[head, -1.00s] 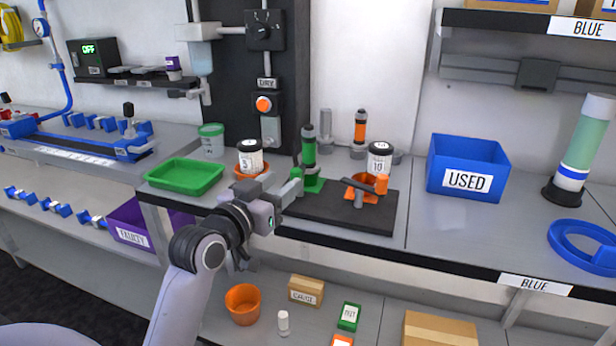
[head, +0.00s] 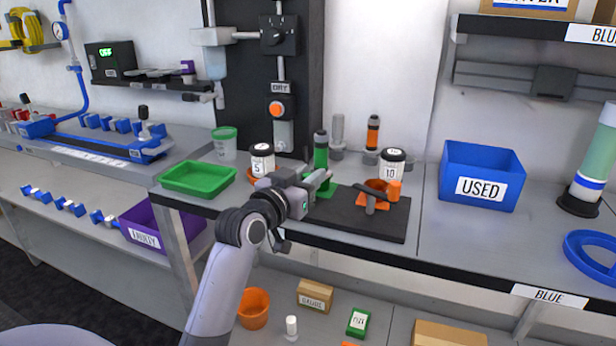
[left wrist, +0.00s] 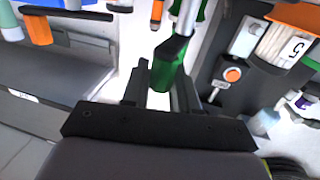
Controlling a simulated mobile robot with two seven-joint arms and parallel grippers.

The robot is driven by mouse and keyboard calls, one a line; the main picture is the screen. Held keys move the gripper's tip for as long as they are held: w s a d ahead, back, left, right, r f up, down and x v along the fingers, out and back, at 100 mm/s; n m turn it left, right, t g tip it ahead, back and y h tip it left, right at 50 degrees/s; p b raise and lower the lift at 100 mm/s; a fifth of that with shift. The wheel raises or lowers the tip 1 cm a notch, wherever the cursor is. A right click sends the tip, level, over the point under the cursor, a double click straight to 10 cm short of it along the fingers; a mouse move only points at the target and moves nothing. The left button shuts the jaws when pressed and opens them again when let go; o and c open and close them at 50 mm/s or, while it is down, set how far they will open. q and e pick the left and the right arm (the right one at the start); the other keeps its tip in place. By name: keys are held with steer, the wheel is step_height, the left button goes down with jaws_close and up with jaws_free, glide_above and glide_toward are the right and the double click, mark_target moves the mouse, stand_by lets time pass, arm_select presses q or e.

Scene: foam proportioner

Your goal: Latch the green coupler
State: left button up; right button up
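The green coupler (head: 321,154) is an upright green post with a dark top on a green foot, on the left part of a black plate (head: 360,222). My left gripper (head: 322,178) is in front of the post and hides part of it. In the left wrist view my left gripper's two dark fingers (left wrist: 160,92) stand apart. A green cylindrical end with a dark collar (left wrist: 163,72) shows in the gap between them. I cannot tell whether the fingers touch it. My right gripper is not in view.
An orange coupler part (head: 378,192) and a jar marked 10 (head: 391,165) are right of the post. A jar marked 5 (head: 262,160) and a green tray (head: 198,179) are to the left. A blue USED bin (head: 482,175) stands farther right.

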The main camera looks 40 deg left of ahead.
arm_select(q)
steer(key=shift+a+h, duration=0.15)
steer(key=shift+h, duration=0.15)
jaws_close()
steer(key=shift+s+a+m+h, duration=0.1)
steer(key=shift+a+m+h, duration=0.05)
steer(key=shift+m+h, duration=0.5)
steer(key=shift+a+m+h+b, duration=0.2)
steer(key=shift+m+h+b, duration=0.5)
steer(key=shift+h, duration=0.25)
steer(key=o, duration=0.9)
jaws_free()
steer(key=shift+c, duration=0.2)
steer(key=shift+s, duration=0.1)
steer(key=s+a, duration=0.1)
steer(key=s, duration=0.6)
steer(key=shift+a, duration=0.15)
